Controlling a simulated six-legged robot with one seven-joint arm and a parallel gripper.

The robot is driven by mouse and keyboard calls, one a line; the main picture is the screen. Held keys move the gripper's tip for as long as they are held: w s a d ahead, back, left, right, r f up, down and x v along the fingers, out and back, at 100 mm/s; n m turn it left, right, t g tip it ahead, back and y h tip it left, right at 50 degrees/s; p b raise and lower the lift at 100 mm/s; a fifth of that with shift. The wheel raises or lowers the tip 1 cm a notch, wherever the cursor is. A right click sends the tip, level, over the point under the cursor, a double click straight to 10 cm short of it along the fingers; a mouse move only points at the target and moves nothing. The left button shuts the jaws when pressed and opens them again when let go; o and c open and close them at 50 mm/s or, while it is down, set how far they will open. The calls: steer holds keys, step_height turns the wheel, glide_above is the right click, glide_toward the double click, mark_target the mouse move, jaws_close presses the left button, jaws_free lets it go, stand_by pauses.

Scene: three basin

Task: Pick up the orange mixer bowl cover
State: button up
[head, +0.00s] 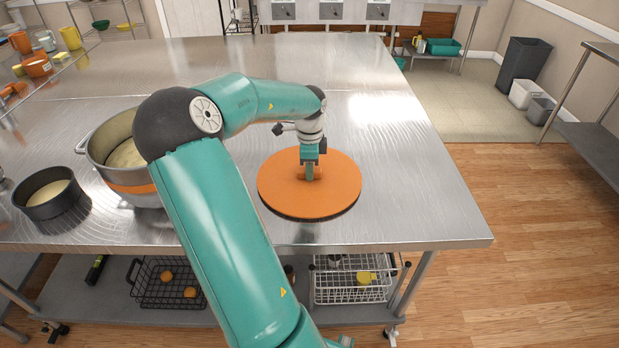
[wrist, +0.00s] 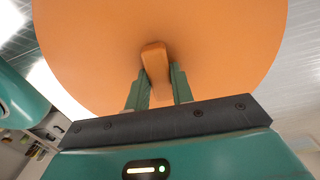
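The orange mixer bowl cover (head: 280,190) is a flat round disc with a raised bar handle in its middle. It lies level at the table's front, right of the bowl; I cannot tell whether it is touching the table or slightly above it. My gripper (head: 311,176) points down at its centre. In the wrist view, the cover (wrist: 90,40) fills the upper part. The two green fingers of my gripper (wrist: 160,84) stand on either side of the handle (wrist: 156,60) and appear shut on it.
The steel table (head: 400,150) is clear right of and behind the cover. A mixer bowl (head: 110,140) with pale contents and an orange band, and a dark round pan (head: 48,205), stand at the left. Cups and bowls (head: 38,66) sit at the far left.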

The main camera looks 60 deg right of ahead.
jaws_close()
step_height(320, 180, up, 10)
steer(key=shift+o, duration=1.2)
jaws_free()
jaws_close()
